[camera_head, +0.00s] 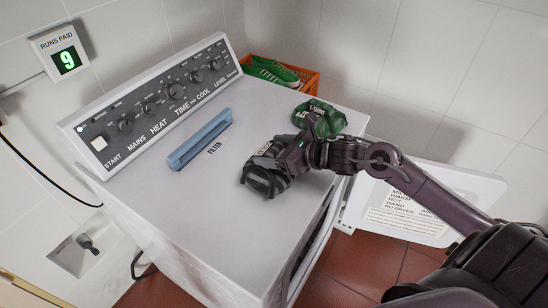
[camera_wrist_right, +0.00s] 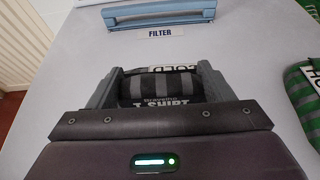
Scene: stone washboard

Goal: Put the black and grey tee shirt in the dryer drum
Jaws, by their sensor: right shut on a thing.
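The black and grey tee shirt (camera_head: 264,178) is a rolled, striped bundle with a label on top of the dryer. It also shows in the right wrist view (camera_wrist_right: 160,86), with "T-SHIRT" lettering, between the two fingers. My right gripper (camera_head: 278,160) is shut on it; I cannot tell whether the shirt is lifted off the surface. The dryer (camera_head: 200,220) is white, and its door (camera_head: 415,205) stands open at the right. The drum opening (camera_head: 305,258) shows only as a dark sliver at the front; its inside is hidden. My left gripper is not in view.
A green striped bundle (camera_head: 320,116) lies behind my right gripper on the dryer top. A blue filter handle (camera_head: 200,140) and the control panel (camera_head: 160,100) are to the left. An orange crate (camera_head: 302,80) with green shoes is behind. The front left dryer top is clear.

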